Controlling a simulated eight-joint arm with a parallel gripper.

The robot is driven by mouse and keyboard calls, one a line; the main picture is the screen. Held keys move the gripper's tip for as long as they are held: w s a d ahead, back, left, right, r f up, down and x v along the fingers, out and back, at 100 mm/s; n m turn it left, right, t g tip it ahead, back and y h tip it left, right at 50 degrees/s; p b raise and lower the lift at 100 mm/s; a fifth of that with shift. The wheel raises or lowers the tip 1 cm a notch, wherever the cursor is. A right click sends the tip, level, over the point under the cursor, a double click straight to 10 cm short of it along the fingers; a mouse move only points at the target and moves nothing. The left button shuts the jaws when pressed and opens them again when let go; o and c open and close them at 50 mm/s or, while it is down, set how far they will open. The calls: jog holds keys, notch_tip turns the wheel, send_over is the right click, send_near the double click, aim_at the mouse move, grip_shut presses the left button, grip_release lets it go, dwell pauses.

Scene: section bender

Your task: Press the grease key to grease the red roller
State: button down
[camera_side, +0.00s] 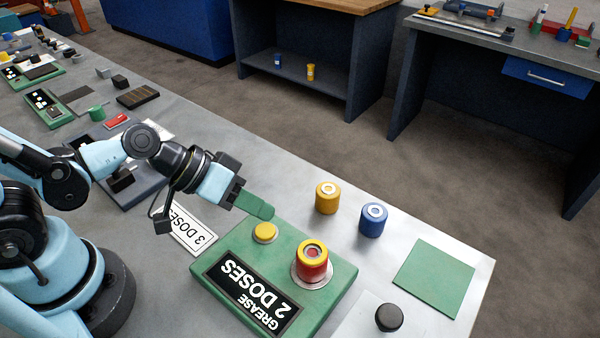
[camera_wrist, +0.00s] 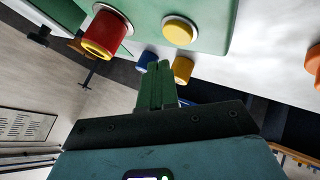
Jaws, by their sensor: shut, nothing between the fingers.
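The green grease box (camera_side: 222,245) carries a black label reading "GREASE 2 DOSES". Its round yellow key (camera_side: 265,232) sits on a pale ring and also shows in the wrist view (camera_wrist: 180,31). The red roller (camera_side: 312,268), with a yellow band on top, stands upright in a round seat on the box; it also shows in the wrist view (camera_wrist: 104,38). My gripper (camera_side: 267,212) is shut and empty, its green fingers held close to the key on the far side. In the wrist view the fingers (camera_wrist: 155,70) appear apart from the key.
A yellow roller (camera_side: 327,199) and a blue roller (camera_side: 373,220) stand behind the box. A white "3 DOSES" card (camera_side: 194,231) lies to its left. A green mat (camera_side: 436,278) and a black knob (camera_side: 389,317) are to the right. The table's far edge is clear.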

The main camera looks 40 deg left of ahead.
jog(key=shift+r, duration=1.8)
jog(key=w+a+r+y, duration=0.1)
jog(key=a+y, duration=0.2)
jog(key=a, duration=0.4)
jog(key=a+r+t+y, duration=0.1)
jog(key=a+r+y, duration=0.1)
jog(key=a, duration=0.4)
jog(key=shift+w+a+r+n+y, duration=0.3)
jog(key=shift+w+a+y, duration=0.1)
jog(key=shift+y, duration=0.5)
jog(key=shift+d, duration=0.1)
notch_tip(320, 180, up, 4)
jog(key=m+g, duration=0.7)
jog(key=m, duration=0.9)
send_over(259, 229)
jog(key=shift+w+d+m, duration=0.2)
jog(key=shift+d+m, duration=0.3)
jog(key=shift+m, duration=0.5)
